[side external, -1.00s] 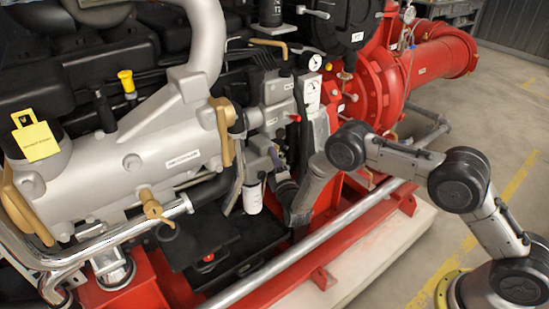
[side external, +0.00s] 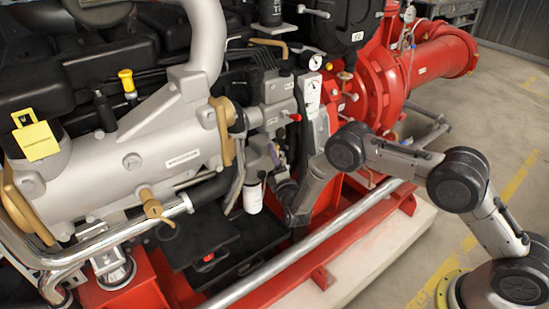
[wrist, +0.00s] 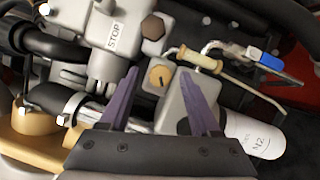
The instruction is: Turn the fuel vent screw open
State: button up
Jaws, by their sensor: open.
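A round brass screw head (wrist: 159,76) with a dark slot mark sits on a grey housing in the wrist view; it looks like the fuel vent screw. My gripper (wrist: 158,71) is open, with its two purple fingers pointing toward the housing. In this view the screw head lies between the fingertips, one on each side. I cannot tell whether the fingers touch it. In the side external view my gripper (side external: 274,154) is beside the engine above the white filter, and the screw cannot be made out there.
A white filter canister (wrist: 262,137) is right of the fingers; it also shows in the side view (side external: 252,197). A tan-sleeved lever (wrist: 200,60) and brown hex plug (wrist: 153,26) are close above. A silver rail (side external: 330,225) runs below my arm.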

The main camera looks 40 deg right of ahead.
jog(key=shift+s, duration=0.15)
jog(key=v, duration=1.3)
jog(key=shift+s, duration=0.25)
